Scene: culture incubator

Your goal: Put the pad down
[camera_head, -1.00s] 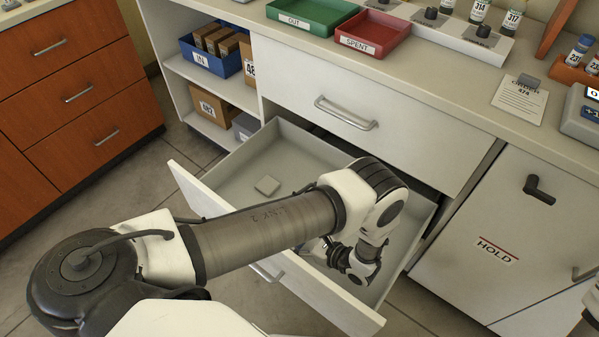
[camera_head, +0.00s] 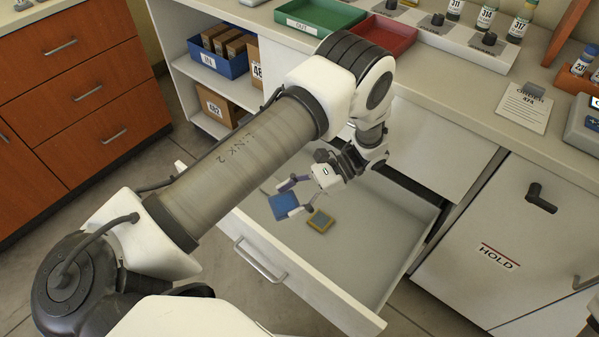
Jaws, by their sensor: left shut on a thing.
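A blue pad (camera_head: 283,207) is in my left gripper (camera_head: 293,198), its two fingers shut on the pad's edges. The gripper holds it over the open lower drawer (camera_head: 375,262); I cannot tell how high above the drawer floor. A yellow-edged pad (camera_head: 320,221) with a grey-blue middle lies in the drawer, just right of the blue pad. My left arm hides the drawer's back left part. My right gripper is not in view.
The drawer floor right of the pads is bare. On the counter above are a green OUT tray (camera_head: 318,14), a red SPENT tray (camera_head: 384,36) and several vials. A blue IN bin (camera_head: 218,60) stands on the shelf at left. The HOLD door (camera_head: 497,257) is shut.

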